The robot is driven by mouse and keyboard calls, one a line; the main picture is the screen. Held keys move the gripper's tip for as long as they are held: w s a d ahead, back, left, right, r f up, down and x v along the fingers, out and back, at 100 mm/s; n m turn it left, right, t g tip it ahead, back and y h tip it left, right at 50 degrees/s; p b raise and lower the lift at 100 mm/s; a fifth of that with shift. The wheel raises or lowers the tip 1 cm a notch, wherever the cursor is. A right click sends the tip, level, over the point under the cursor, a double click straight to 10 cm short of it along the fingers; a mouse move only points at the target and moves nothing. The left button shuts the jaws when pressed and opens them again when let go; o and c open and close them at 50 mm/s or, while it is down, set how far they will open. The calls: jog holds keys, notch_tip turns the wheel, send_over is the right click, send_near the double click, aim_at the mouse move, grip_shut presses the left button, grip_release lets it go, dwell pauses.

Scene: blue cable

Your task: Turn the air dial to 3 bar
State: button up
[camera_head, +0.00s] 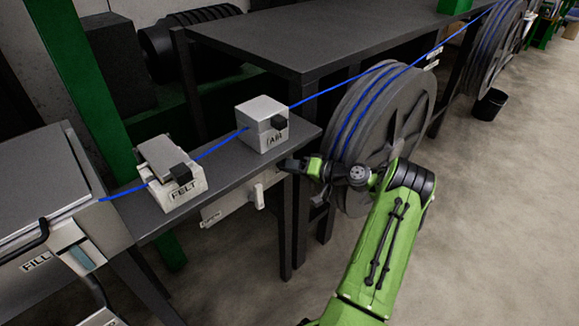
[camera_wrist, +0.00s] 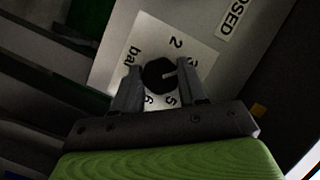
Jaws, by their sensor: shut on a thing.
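The air dial is a black round knob (camera_wrist: 158,75) on a white panel marked "bar" in the wrist view. The figures 2, 5 and 6 show around it; another figure at the right is partly covered by a finger. A pale line on the knob points right, towards that covered figure, which I cannot read. My gripper (camera_wrist: 160,82) is shut on the dial, with a finger on either side. In the head view my gripper (camera_head: 287,165) is at the right end of the bench's front, and the dial itself cannot be made out.
A white box marked AIR (camera_head: 258,139) stands on the narrow bench (camera_head: 222,174) just above my gripper. A box marked FELT (camera_head: 181,196) is further left. A white lever (camera_head: 259,196) is under the bench edge. A blue cable runs through to a big reel (camera_head: 410,115).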

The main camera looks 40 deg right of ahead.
jog(key=o, duration=1)
jog(key=shift+o, duration=0.2)
